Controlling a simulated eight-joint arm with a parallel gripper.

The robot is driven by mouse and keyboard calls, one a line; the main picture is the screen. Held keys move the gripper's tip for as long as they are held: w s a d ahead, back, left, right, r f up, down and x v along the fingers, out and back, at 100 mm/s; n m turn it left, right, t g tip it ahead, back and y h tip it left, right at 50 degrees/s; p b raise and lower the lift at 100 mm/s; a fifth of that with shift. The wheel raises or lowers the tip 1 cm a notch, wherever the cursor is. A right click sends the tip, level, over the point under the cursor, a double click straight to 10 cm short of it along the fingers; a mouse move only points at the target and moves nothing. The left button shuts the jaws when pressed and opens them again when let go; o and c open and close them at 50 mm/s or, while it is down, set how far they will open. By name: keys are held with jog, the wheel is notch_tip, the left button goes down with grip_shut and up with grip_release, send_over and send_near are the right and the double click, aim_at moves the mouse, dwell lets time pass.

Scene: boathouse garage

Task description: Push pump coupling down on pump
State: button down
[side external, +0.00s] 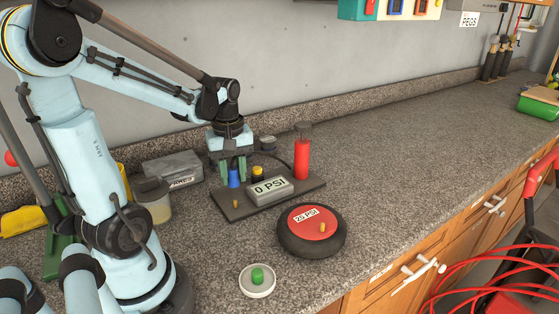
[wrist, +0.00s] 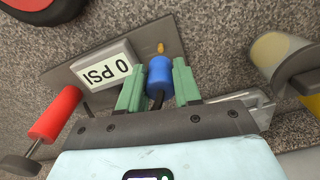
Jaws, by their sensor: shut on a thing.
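The pump is a dark base plate (side external: 222,207) with a red cylinder (side external: 301,158) and a gauge (side external: 270,190) reading 0 PSI. In the wrist view the plate (wrist: 62,75), red cylinder (wrist: 55,114) and gauge (wrist: 101,66) also show. The pump coupling is blue (side external: 234,178); it is between the green fingers of my gripper (side external: 233,170), which is shut on it. In the wrist view the coupling (wrist: 160,71) sits between the fingertips (wrist: 158,80), with a dark hose at its near end. A small brass peg (side external: 236,203) stands on the plate. I cannot tell whether the coupling touches the plate.
A black round tyre (side external: 312,250) with a red top marked 25 PSI and a brass valve (side external: 322,227) lies in front of the pump. A white dish (side external: 257,291) holds a green cap (side external: 257,276). A grey box (side external: 173,169) stands behind left.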

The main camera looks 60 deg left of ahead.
dwell(0.3)
jog(key=shift+f, duration=1.6)
jog(key=shift+r, duration=0.15)
jog(key=shift+r, duration=2.45)
send_over(235, 202)
jog(key=shift+f, duration=2.9)
jog(key=shift+f, duration=1.25)
jog(key=shift+f, duration=0.35)
